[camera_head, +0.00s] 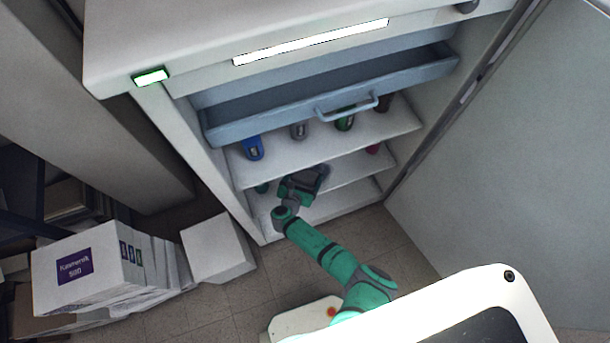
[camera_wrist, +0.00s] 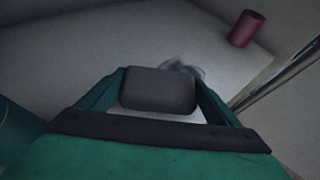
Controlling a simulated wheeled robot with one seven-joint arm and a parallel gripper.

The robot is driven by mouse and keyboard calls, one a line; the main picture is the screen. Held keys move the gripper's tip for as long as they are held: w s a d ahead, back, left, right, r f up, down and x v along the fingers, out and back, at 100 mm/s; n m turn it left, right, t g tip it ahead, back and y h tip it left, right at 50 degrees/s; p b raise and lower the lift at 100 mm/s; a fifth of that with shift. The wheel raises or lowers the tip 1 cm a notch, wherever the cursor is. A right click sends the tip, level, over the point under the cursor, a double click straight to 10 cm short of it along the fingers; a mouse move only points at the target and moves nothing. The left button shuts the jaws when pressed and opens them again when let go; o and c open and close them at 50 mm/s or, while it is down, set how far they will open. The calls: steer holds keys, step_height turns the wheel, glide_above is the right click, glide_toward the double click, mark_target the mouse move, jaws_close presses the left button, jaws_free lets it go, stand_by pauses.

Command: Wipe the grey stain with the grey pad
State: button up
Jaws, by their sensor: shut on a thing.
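My gripper (camera_wrist: 158,92) is shut on the grey pad (camera_wrist: 158,90), a dark rounded block between its two green fingers in the wrist view. The grey stain (camera_wrist: 186,67) is a dark smudge on the pale shelf (camera_wrist: 110,50), just beyond the pad's upper right edge and partly hidden by it. I cannot tell whether the pad touches the shelf.
A dark red cylinder (camera_wrist: 246,28) stands on the shelf to the right; a green item (camera_head: 262,188) is at its left. The shelf above (camera_head: 275,155) holds several containers. A pulled-out blue drawer (camera_head: 330,97) overhangs them. White boxes (camera_head: 217,249) stand on the floor outside.

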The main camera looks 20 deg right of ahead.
mark_target(314, 174)
steer(key=shift+f, duration=0.8)
steer(key=shift+d, duration=0.15)
steer(key=shift+d+r, duration=0.15)
steer(key=shift+d, duration=1.55)
steer(key=shift+d+f, duration=0.2)
steer(key=shift+d, duration=1.7)
steer(key=shift+w+d+r, duration=0.1)
steer(key=shift+w+d, duration=0.05)
steer(key=shift+d, duration=1.65)
steer(key=shift+d, duration=0.15)
